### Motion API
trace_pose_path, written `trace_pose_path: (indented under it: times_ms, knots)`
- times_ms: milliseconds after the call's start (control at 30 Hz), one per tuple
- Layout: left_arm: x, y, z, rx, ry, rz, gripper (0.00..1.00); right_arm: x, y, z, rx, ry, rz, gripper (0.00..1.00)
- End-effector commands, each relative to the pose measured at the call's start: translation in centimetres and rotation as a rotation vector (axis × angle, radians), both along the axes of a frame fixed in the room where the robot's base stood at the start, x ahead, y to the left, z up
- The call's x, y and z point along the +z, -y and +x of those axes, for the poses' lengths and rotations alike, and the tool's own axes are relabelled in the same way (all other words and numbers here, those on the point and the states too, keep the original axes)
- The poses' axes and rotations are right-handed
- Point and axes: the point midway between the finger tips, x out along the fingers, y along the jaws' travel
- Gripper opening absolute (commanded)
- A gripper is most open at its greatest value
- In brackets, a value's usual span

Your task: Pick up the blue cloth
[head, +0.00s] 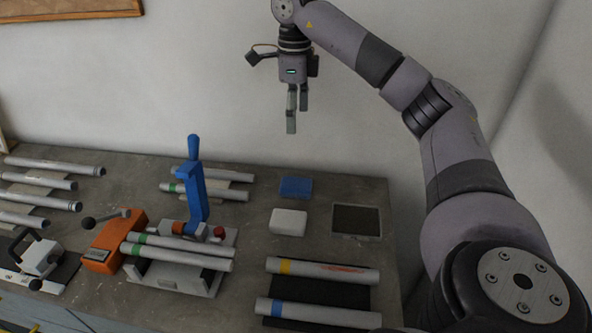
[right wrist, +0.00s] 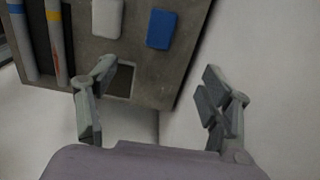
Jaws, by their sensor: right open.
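The blue cloth (head: 296,186) is a small folded rectangle lying flat near the back of the workbench. It also shows in the right wrist view (right wrist: 161,29), near the bench edge. My right gripper (head: 297,110) is above and behind the cloth, pointing down, well clear of the bench. In the right wrist view its two fingers (right wrist: 160,108) are spread apart with nothing between them. My left gripper is not in view.
A white block (head: 288,222) lies just in front of the cloth. A dark framed pad (head: 356,220) lies to its right. A jig with an upright blue lever (head: 194,185) stands to the left, with tubes (head: 180,256) on it. More tubes (head: 322,270) lie at the front right.

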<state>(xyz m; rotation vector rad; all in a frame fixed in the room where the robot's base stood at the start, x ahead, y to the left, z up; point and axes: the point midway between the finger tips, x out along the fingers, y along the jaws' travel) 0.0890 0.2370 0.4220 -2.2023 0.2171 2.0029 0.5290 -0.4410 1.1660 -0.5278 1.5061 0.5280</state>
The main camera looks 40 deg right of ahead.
Motion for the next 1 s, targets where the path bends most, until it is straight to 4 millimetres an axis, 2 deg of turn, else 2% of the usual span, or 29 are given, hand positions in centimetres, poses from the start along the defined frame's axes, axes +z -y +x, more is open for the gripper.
trace_pose_path:
  times_ms: [33, 100, 333, 567, 667, 800, 1000]
  knots:
    - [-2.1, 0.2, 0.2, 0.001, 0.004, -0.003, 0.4, -2.1, 0.0, 0.0, 0.0, 0.001, 0.0, 0.73]
    - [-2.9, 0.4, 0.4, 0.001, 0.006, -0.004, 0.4, -2.9, 0.0, 0.0, 0.0, 0.001, 0.0, 0.73]
    - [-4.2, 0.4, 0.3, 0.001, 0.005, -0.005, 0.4, -4.7, 0.0, 0.0, 0.001, -0.001, 0.0, 0.73]
    - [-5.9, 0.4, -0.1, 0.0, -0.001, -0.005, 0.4, -9.2, -0.1, 0.0, 0.001, -0.005, 0.001, 0.73]
    - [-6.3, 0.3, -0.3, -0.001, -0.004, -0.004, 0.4, -11.2, -0.1, 0.0, 0.001, -0.006, 0.001, 0.73]
    - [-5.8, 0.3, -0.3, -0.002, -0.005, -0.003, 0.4, -13.5, 0.0, -0.1, 0.0, -0.004, 0.0, 0.73]
    - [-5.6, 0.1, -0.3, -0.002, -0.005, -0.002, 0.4, -15.6, 0.0, 0.0, 0.0, 0.001, -0.001, 0.73]
